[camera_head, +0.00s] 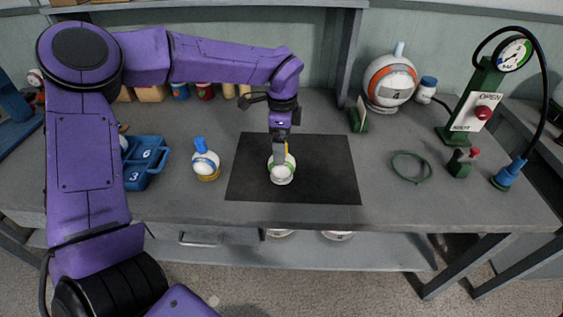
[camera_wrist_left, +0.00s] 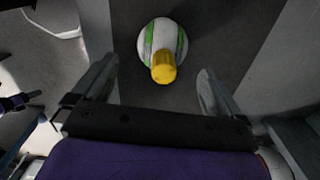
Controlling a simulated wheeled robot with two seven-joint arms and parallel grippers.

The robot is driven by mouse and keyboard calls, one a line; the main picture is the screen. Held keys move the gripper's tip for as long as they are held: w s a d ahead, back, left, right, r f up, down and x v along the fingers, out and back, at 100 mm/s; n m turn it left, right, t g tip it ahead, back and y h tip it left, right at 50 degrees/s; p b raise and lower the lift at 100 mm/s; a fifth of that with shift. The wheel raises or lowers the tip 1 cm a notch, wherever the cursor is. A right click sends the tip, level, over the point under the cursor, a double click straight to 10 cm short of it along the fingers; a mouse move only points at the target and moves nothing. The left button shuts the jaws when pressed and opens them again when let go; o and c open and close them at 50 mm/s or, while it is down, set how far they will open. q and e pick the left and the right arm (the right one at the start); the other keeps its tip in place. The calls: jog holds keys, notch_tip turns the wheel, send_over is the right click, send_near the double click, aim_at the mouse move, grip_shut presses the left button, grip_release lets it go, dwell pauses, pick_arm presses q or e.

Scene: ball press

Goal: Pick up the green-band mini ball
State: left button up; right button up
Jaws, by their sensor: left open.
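The green-band mini ball (camera_head: 282,173) is white with a green band and a yellow neck, and sits on the black mat (camera_head: 330,180). In the left wrist view the ball (camera_wrist_left: 172,38) is at top centre, its yellow neck (camera_wrist_left: 163,68) pointing toward the gripper. My left gripper (camera_head: 280,152) is directly above the ball, pointing down, and partly hides its top. In the left wrist view the left gripper (camera_wrist_left: 155,82) is open, with the neck between and slightly beyond its fingertips. I cannot tell whether a finger touches it. My right gripper is not in view.
A blue-necked mini ball with an orange base (camera_head: 206,166) stands left of the mat, beside a blue numbered tray (camera_head: 158,157). At right are a large orange-ringed ball (camera_head: 390,82), a gauge stand (camera_head: 480,110), a green ring (camera_head: 411,167) and a hose. The mat's right side is clear.

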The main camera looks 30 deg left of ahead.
pick_arm(q)
jog(key=f, duration=0.1)
jog(key=f+p, duration=0.1)
jog(key=f, duration=0.2)
jog(key=shift+w+a+f, duration=0.1)
jog(key=shift+w+f, duration=0.2)
jog(key=shift+f, duration=0.05)
jog(key=shift+s+a+f, duration=0.1)
jog(key=shift+s+f, duration=0.05)
jog(key=shift+f, duration=0.2)
jog(key=c, duration=1)
